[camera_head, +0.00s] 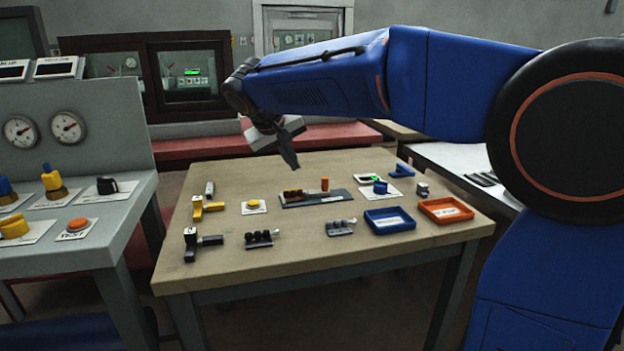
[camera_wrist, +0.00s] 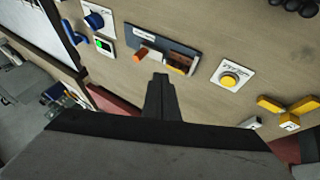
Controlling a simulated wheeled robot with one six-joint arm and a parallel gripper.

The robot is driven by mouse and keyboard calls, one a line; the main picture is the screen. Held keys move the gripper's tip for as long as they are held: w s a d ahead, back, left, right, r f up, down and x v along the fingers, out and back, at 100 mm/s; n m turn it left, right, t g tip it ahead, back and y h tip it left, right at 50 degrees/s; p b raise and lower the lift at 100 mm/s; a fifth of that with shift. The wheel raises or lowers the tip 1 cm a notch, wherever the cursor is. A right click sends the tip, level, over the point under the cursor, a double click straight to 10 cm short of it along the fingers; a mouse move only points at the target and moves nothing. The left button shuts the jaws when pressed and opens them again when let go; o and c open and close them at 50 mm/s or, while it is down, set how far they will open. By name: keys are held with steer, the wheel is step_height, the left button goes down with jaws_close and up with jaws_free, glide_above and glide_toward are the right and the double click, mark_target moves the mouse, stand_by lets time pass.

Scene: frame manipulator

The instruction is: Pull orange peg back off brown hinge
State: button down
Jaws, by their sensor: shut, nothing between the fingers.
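An orange peg (camera_head: 325,184) stands upright on the right part of a dark plate (camera_head: 316,200) in the middle of the table. A small brown hinge block (camera_head: 292,194) with yellowish parts sits on the same plate, left of the peg. In the wrist view the orange peg (camera_wrist: 139,56) is at the left and the brown hinge (camera_wrist: 178,66) at the right, with a gap between them. My gripper (camera_head: 292,163) is shut and empty, above the table behind the plate. Its closed fingertips (camera_wrist: 161,77) point towards the plate in the wrist view, apart from peg and hinge.
A yellow button (camera_head: 253,204) on a white card stands left of the plate. A blue knob (camera_head: 381,187) is to its right. A blue tray (camera_head: 390,221) and an orange tray (camera_head: 446,210) sit at the front right. Bare wood surrounds the plate.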

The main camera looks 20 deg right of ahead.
mark_target(327, 180)
stand_by(0.3)
steer(key=x, duration=1)
steer(key=shift+w+d, duration=0.2)
steer(key=shift+d, duration=0.9)
steer(key=shift+w+d, duration=0.2)
steer(key=shift+d, duration=0.6)
steer(key=shift+d, duration=0.1)
steer(key=shift+d, duration=1.4)
